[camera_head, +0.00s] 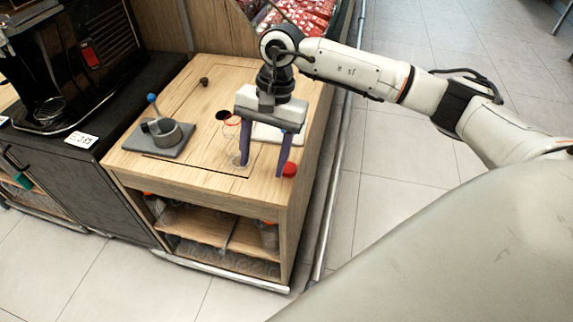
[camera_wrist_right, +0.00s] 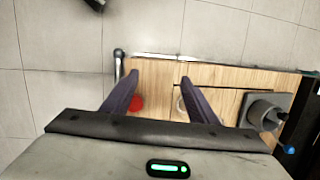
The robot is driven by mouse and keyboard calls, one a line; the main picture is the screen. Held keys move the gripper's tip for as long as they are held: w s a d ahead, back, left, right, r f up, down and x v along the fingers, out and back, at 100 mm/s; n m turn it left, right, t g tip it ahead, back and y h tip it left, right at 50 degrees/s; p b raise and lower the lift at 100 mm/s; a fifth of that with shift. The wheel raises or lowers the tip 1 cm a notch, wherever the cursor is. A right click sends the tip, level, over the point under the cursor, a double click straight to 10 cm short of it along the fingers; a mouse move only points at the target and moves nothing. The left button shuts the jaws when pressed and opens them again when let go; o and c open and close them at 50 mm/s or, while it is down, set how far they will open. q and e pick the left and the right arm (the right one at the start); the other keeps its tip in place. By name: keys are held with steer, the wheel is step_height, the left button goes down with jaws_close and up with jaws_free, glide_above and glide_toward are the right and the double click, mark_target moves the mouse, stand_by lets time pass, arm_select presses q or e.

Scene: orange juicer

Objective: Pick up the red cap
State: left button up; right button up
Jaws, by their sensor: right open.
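The red cap (camera_head: 290,169) sits on the wooden counter near its front right corner. My right gripper (camera_head: 263,170) points down over the counter, open and empty, with its right finger just left of the cap in the head view. In the right wrist view, the cap (camera_wrist_right: 137,103) shows just inside the left finger of the gripper (camera_wrist_right: 160,77), partly hidden by it. I cannot tell whether finger and cap touch. My left gripper is not in view.
A clear container (camera_head: 231,130) with an orange-red rim stands by the gripper's left finger. A grey juicer-like device (camera_head: 160,135) with a blue-knobbed lever is at left. A black machine (camera_head: 85,55) stands farther left. The counter's right edge is close to the cap.

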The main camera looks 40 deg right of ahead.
steer(key=w+d+r+h, duration=0.1)
steer(key=d+r+h, duration=0.15)
steer(key=d, duration=0.45)
glide_above(288, 167)
steer(key=shift+n, duration=0.3)
step_height(288, 167, down, 4)
steer(key=shift+s+f, duration=0.1)
steer(key=shift+f, duration=3)
steer(key=c, duration=1.1)
steer(key=shift+c, duration=0.6)
